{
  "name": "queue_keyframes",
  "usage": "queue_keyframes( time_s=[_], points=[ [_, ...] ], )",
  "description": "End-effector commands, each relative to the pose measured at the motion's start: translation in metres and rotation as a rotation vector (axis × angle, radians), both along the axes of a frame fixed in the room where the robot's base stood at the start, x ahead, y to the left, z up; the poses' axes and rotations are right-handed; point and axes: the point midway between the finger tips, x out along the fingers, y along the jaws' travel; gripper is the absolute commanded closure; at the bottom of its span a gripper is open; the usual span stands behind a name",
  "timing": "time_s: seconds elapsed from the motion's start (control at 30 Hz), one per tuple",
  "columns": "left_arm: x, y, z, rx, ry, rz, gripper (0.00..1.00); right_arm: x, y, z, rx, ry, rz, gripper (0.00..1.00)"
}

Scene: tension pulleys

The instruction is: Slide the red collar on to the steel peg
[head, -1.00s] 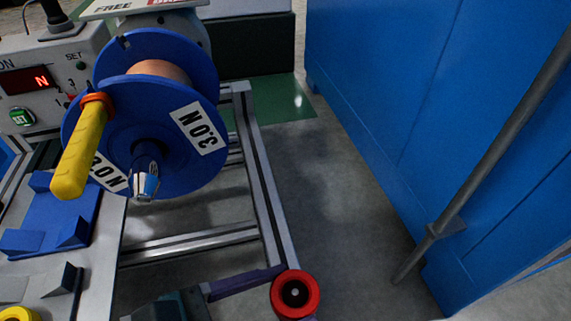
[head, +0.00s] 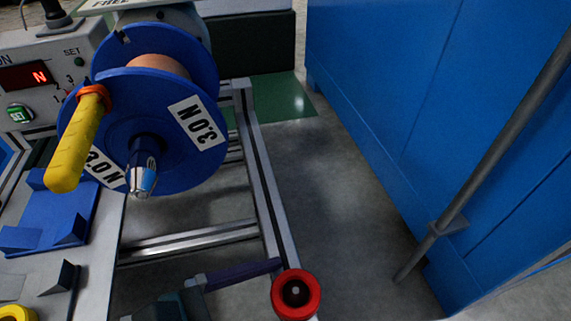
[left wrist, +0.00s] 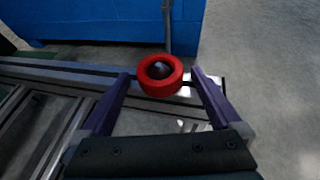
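The red collar (head: 296,312) is at the bottom centre of the head view, at the near end of the metal frame rail. A small pale tip, likely the steel peg (head: 295,292), shows inside its dark bore. The collar looks to be around it, but how far down it sits I cannot tell. My left gripper (left wrist: 160,76) is open, with its purple fingers on either side of the collar and a small gap at each side. One purple finger shows beside the collar in the head view. The collar also shows in the left wrist view (left wrist: 160,88). My right gripper is not in view.
A blue spool (head: 180,168) with a yellow handle (head: 76,150) stands at the left, by a control box (head: 80,45). A blue fixture block (head: 45,215) lies on the grey plate.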

Motion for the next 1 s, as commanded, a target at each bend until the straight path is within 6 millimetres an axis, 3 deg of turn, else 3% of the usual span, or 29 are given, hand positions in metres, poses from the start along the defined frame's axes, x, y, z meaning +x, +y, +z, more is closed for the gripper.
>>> queue_keyframes(
  time_s=[0.33, 0.7, 1.0],
  points=[
    [-0.004, 0.006, 0.006, -0.003, 0.002, 0.000, 0.00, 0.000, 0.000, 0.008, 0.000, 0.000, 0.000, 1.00],
    [-0.039, 0.061, 0.035, 0.001, 0.003, 0.001, 0.00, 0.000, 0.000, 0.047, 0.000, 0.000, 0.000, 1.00],
    [-0.050, 0.077, 0.039, -0.001, -0.001, 0.000, 0.00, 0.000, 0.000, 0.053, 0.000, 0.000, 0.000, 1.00]
  ],
)
